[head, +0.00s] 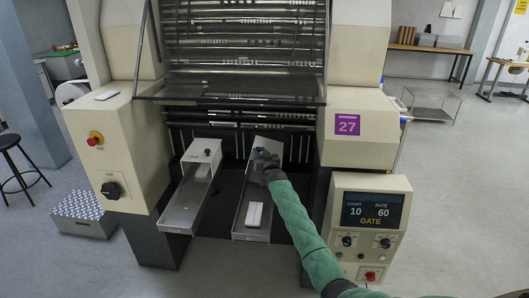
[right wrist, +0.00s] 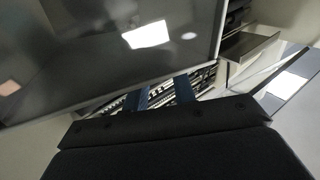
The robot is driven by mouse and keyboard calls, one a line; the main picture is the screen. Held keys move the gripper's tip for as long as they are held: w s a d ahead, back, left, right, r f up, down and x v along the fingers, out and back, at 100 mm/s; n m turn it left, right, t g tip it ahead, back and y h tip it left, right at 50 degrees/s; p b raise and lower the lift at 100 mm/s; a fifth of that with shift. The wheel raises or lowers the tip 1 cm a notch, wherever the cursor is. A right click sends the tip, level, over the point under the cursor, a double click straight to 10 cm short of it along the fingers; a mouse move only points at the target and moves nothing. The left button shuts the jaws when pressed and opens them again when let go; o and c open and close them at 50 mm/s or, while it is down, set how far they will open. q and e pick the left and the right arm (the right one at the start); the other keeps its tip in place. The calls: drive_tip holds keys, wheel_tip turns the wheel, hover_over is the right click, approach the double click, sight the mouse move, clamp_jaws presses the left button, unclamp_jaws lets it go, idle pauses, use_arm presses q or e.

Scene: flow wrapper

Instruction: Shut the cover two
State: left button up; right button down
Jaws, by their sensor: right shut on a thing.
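Two sloping metal trays run out of the machine. My left gripper is out of view. I cannot read which cover is numbered two.
A tilted clear guard (head: 235,88) hangs above the trays. White packs (head: 254,214) lie in the right tray. A control panel (head: 368,222) reading GATE stands at the right, close to my right arm. A stool (head: 18,165) and a metal step (head: 84,212) stand left.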

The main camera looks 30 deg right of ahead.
sight(252, 155)
drive_tip(key=shift+w+a+f+n+g, duration=0.25)
drive_tip(key=shift+w+a+f+n, duration=0.15)
drive_tip(key=shift+a+f+n, duration=0.2)
drive_tip(key=shift+w+a+f+n+g, duration=0.25)
drive_tip(key=shift+w+a+f+n, duration=0.2)
drive_tip(key=shift+a+n, duration=0.2)
drive_tip(key=shift+a+f, duration=0.2)
drive_tip(key=shift+f, duration=0.05)
drive_tip(key=c, duration=1.5)
unclamp_jaws()
drive_tip(key=shift+f, duration=0.1)
drive_tip(key=o, duration=0.4)
drive_tip(key=shift+w+a, duration=0.1)
drive_tip(key=shift+w, duration=0.05)
drive_tip(key=shift+c, duration=0.2)
